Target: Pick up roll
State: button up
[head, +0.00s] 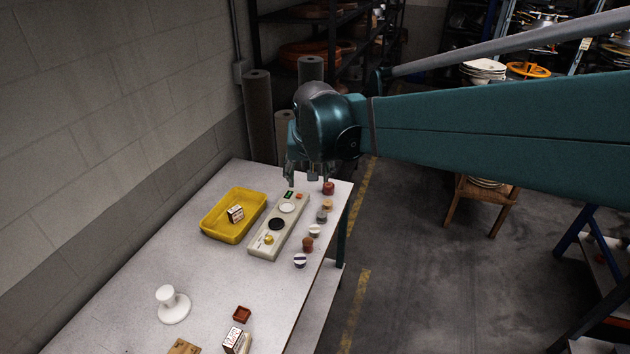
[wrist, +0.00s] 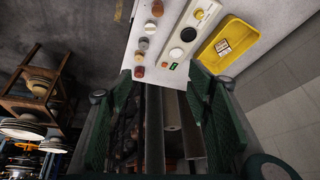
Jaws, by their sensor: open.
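Several tall grey-brown rolls stand upright on the floor behind the far end of the table: one by the wall (head: 257,108), one further right (head: 310,68) and a shorter-looking one (head: 284,122) partly hidden by my arm. Rolls also show in the wrist view, past the table edge between my fingers (wrist: 172,108). My gripper (head: 308,176) is open and empty, fingers pointing down over the table's far end. In the wrist view its two green fingers (wrist: 163,122) are wide apart. I cannot tell its exact height above the table.
On the table (head: 215,295) are a yellow tray (head: 222,232) with a small box, a control panel (head: 266,243), a white spool-like stand (head: 173,307) and several small round pieces along the right edge, the red one (head: 328,188) nearest my gripper. Dark shelving (head: 262,30) stands behind.

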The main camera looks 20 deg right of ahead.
jog(key=w+d+f+m+g, duration=0.1)
jog(key=w+d+f, duration=0.1)
jog(key=w, duration=0.3)
jog(key=w+d+f+m, duration=0.1)
jog(key=w+d+f, duration=0.15)
jog(key=w, duration=0.25)
jog(key=m+g+h, duration=0.2)
jog(key=m+g, duration=0.1)
jog(key=m, duration=0.4)
send_near(329, 185)
jog(key=f, duration=0.2)
jog(key=shift+w+d+f+b, duration=0.25)
jog(key=shift+d+f+b, duration=0.05)
jog(key=shift+b, duration=0.05)
jog(key=shift+x, duration=1.3)
jog(key=shift+d, duration=0.1)
jog(key=shift+x, duration=2.55)
